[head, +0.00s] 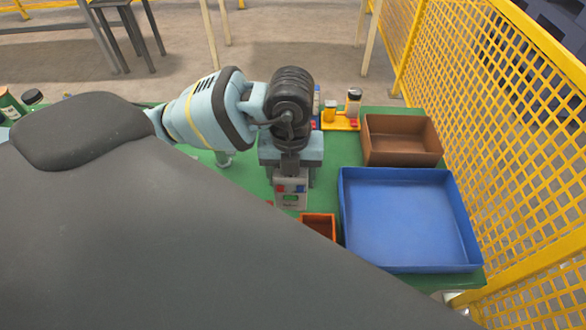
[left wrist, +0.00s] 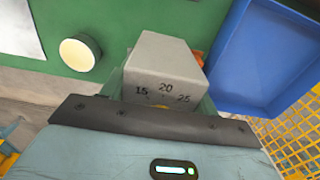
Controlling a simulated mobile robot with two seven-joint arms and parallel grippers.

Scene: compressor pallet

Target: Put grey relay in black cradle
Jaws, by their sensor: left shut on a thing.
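My left gripper (head: 291,180) points down over the green table and is shut on the grey relay (head: 291,201). In the head view the relay shows below the gripper, with red and blue parts and a small green panel on its face. In the left wrist view, the relay (left wrist: 163,70) is a pale grey block between the fingers, marked 15, 20 and 25. I cannot tell whether it touches the table. No black cradle can be made out; my own dark arm link covers much of the left and front of the head view. My right gripper is not in view.
A blue tray (head: 408,220) lies right of the gripper, with a brown bin (head: 402,140) behind it. A small orange bin (head: 319,224) is close to the relay's front right. A yellow holder (head: 340,122) with bottles stands behind. A yellow mesh fence (head: 520,110) borders the right.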

